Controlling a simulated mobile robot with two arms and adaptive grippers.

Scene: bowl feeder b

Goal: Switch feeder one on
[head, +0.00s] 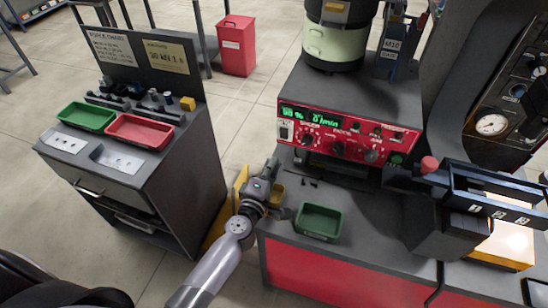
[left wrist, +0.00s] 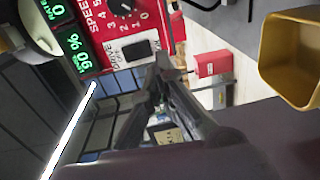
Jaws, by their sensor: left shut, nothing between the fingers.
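The feeder's red control panel (head: 345,137) has green displays, reading about 90 % and 0 /min, with knobs to the right. A rocker switch on a white plate (head: 285,130) is at its left end. In the left wrist view the red panel (left wrist: 108,42) is rotated, and a black rocker (left wrist: 138,50) marked DRIVE shows. Whether the rocker is on or off I cannot tell. My left gripper (head: 272,166) is shut and empty, just below and left of the panel's left end. Its fingertips (left wrist: 165,64) look close beside the rocker; contact is unclear. My right gripper is not in view.
The bowl feeder (head: 334,43) stands above the panel. A green tray (head: 319,220) and a small yellow bin (head: 277,196) are near my left gripper. A grey cabinet with a red tray (head: 140,130) stands left. A black fixture (head: 445,195) stands right.

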